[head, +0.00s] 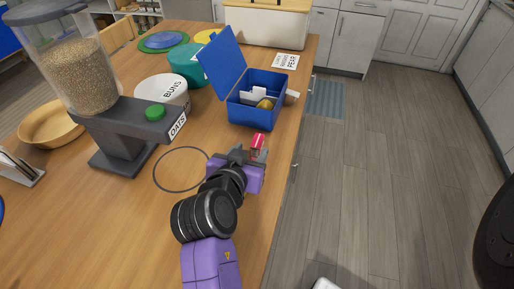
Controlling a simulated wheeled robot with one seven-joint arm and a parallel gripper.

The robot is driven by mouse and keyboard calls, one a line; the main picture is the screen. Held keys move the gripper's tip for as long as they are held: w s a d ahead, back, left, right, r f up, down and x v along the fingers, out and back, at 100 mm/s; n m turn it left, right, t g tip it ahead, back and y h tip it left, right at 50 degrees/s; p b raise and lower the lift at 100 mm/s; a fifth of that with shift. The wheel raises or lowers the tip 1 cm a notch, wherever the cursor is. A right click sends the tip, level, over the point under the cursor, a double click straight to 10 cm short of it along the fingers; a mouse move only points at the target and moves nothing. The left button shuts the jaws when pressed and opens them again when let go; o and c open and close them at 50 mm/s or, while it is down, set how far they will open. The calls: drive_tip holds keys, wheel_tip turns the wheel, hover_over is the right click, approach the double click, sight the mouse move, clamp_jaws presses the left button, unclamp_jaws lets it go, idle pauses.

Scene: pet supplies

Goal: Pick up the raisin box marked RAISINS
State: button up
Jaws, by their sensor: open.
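A small red box (258,140) with a pale patch stands on the wooden table near its right edge. I take it for the raisin box; its lettering is too small to read. My gripper (250,154) is open, low over the table, right at the near side of the red box. The dark fingers partly hide the lower part of the box. I cannot tell whether the box is between the fingers or just beyond them.
A blue box (240,114) with its lid raised stands just behind, holding white and yellow items. A dispenser (120,128) marked OATS and a white tub (152,90) marked BUNS stand left. A thin dark ring (155,170) lies left of my gripper. The table's right edge is close.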

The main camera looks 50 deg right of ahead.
sight(257, 142)
drive_tip(key=x, duration=0.2)
drive_tip(key=p+x, duration=0.1)
drive_tip(key=x, duration=0.3)
drive_tip(key=shift+d+r, duration=0.2)
drive_tip(key=shift+r, duration=0.1)
drive_tip(key=shift+w+d+f, duration=0.25)
drive_tip(key=shift+d+f, duration=0.1)
drive_tip(key=shift+d, duration=0.1)
clamp_jaws()
